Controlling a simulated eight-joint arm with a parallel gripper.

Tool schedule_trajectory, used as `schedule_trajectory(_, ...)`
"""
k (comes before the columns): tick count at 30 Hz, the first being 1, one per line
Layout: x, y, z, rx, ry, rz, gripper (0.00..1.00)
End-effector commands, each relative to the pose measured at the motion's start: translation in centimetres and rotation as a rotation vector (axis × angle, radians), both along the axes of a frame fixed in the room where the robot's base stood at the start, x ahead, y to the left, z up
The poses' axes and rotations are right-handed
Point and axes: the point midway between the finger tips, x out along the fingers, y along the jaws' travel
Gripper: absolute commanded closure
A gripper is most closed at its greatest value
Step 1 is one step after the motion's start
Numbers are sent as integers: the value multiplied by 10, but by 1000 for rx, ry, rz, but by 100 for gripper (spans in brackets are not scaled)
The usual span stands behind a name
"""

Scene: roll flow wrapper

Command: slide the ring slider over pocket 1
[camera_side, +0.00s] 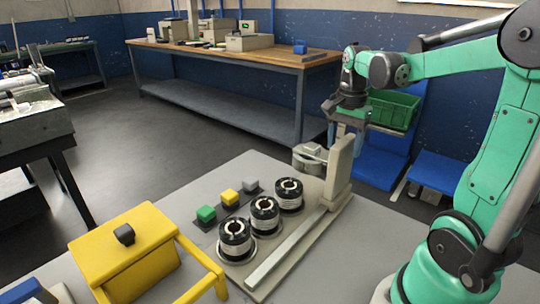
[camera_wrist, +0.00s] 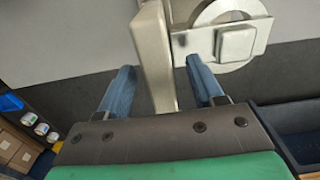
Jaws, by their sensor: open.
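The ring slider (camera_side: 310,158), a pale flat ring with a raised square block, sits at the far end of the rail (camera_side: 287,247). It also shows at the upper right of the wrist view (camera_wrist: 232,38). A tall beige upright (camera_side: 338,168) stands right beside it; I cannot tell whether they are joined. My gripper (camera_side: 349,122) is above the upright. In the wrist view my gripper (camera_wrist: 160,68) is open, its blue fingers on either side of the upright, with gaps visible. Three black-and-white rolls (camera_side: 264,214) stand in a row along the rail; pocket labels are not readable.
Green (camera_side: 206,213), yellow (camera_side: 229,197) and grey (camera_side: 250,184) blocks sit left of the rolls. A yellow box-like stand (camera_side: 125,245) with a dark knob is at front left. A workbench (camera_side: 230,52) and a green crate (camera_side: 393,109) are behind.

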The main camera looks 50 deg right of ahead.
Motion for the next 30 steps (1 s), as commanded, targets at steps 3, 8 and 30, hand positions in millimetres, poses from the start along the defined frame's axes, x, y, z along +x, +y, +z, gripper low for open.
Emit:
schedule_trajectory(3,0,0,-12,0,0,1,39)
schedule_trajectory(8,0,0,-18,0,-1,1,39)
schedule_trajectory(30,0,0,-18,0,0,1,100)
